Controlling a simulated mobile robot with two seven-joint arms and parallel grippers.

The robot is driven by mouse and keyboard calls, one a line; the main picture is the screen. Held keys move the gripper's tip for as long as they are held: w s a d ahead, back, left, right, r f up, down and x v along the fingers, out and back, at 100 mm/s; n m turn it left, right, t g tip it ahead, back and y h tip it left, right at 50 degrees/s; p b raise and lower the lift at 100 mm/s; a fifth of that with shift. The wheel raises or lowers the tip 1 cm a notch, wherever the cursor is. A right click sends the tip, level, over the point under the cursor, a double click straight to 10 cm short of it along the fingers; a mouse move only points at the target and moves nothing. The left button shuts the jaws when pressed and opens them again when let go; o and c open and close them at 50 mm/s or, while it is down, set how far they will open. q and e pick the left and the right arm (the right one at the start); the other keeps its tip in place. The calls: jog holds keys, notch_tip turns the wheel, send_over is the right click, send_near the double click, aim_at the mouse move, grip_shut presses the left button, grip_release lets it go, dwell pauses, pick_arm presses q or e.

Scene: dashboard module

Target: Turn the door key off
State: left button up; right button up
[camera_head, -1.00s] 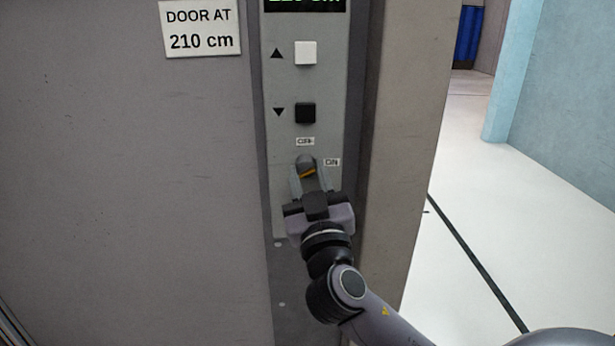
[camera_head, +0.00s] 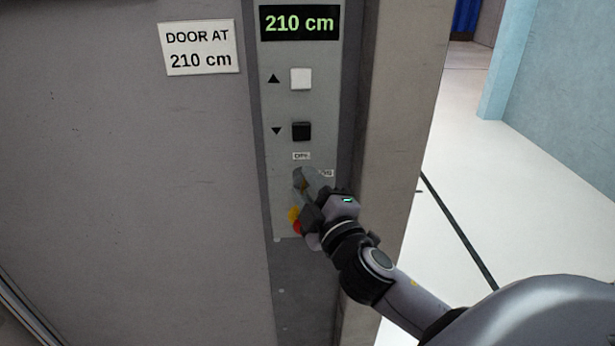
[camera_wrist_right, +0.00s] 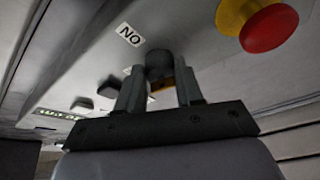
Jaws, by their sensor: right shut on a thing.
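The key switch shows as a dark round lock with a brass-coloured key (camera_head: 302,185) low on the grey control panel (camera_head: 282,105). In the right wrist view, the dark lock (camera_wrist_right: 159,63) and the brass key (camera_wrist_right: 161,87) lie between my fingers. My right gripper (camera_head: 304,182) is shut on the key, its fingers hiding much of it, and its wrist is rolled and leans to the lower right. The OFF label (camera_head: 301,156) is just above the switch. The ON label (camera_head: 326,173) is to its right, partly covered. My left gripper is not in view.
A red and yellow emergency button (camera_head: 295,221) sits just below my right gripper, close to it. Above are a black button (camera_head: 301,131), a white button (camera_head: 301,79) and a display (camera_head: 299,22) reading 210 cm. Open floor (camera_head: 455,130) lies right of the post.

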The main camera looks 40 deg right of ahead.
jog(key=shift+n+g+y, duration=0.3)
jog(key=shift+n, duration=0.8)
jog(key=o, duration=1)
jog(key=shift+s+a+f+b, duration=0.1)
jog(key=shift+s+a+b, duration=0.15)
jog(key=shift+s, duration=0.95)
jog(key=shift+s+a+r+b, duration=0.15)
jog(key=shift+s+b, duration=0.1)
jog(key=shift+s, duration=0.9)
jog(key=shift+s+a+f+b, duration=0.15)
jog(key=shift+s+a+b, duration=0.1)
jog(key=shift+s, duration=0.95)
jog(key=shift+f, duration=0.1)
